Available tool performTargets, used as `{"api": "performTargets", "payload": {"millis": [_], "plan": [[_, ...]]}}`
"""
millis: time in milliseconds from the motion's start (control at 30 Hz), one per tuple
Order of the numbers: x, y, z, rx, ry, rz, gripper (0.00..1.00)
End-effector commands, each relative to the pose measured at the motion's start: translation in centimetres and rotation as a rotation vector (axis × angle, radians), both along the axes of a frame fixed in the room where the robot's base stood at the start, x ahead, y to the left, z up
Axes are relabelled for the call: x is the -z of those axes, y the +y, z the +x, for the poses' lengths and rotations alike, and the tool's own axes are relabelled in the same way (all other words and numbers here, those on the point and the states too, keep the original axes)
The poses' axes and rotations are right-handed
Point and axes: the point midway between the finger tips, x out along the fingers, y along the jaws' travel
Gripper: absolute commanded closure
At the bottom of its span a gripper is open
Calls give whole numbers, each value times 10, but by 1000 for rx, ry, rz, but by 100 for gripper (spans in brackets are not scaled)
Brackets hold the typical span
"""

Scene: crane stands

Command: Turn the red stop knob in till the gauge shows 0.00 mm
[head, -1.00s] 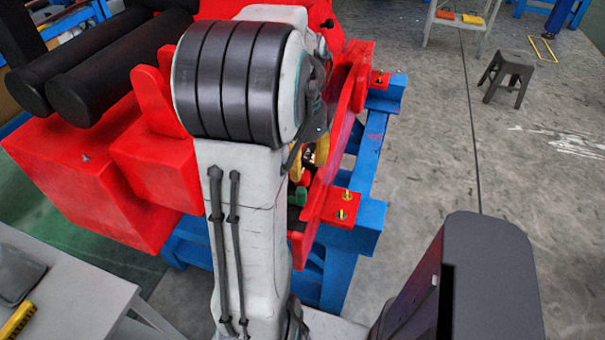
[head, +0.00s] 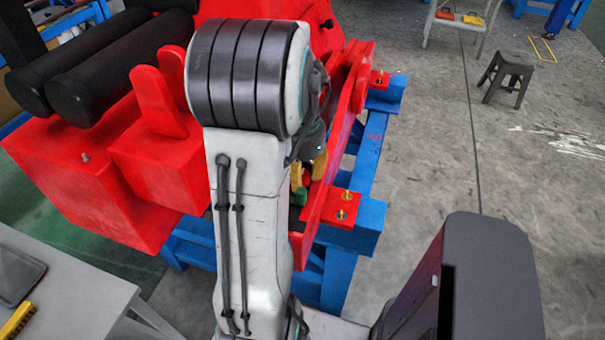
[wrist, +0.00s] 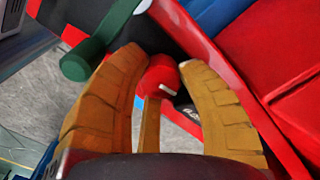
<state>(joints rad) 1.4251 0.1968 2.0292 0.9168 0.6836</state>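The red knob (wrist: 160,78), with a small white mark, shows in the middle of the wrist view. My gripper (wrist: 164,62) has its yellow-brown fingers on both sides of the knob, their tips curving in close to it. I cannot tell whether they press on it. A narrow yellow-brown strip shows below the knob. In the head view, my arm hides most of my gripper (head: 309,172); yellow finger parts show beside the red frame, and the knob cannot be made out. No gauge reading is visible in either view.
A green cylindrical handle (wrist: 98,45) lies close to the left finger. A red plate edge (wrist: 215,60) runs close on the right. In the head view, the red machine rests on a blue stand (head: 362,225). A grey stool (head: 507,75) stands on open floor at right.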

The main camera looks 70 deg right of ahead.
Motion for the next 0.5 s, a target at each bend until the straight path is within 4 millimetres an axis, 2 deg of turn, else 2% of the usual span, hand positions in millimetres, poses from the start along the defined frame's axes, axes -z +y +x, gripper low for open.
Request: {"api": "performTargets", "payload": {"millis": [33, 300, 500], "plan": [[0, 0, 0, 0, 0, -1, 72], [0, -1, 0, 0, 0, -1, 96], [1, -1, 0, 60, 0, -2, 98]]}}
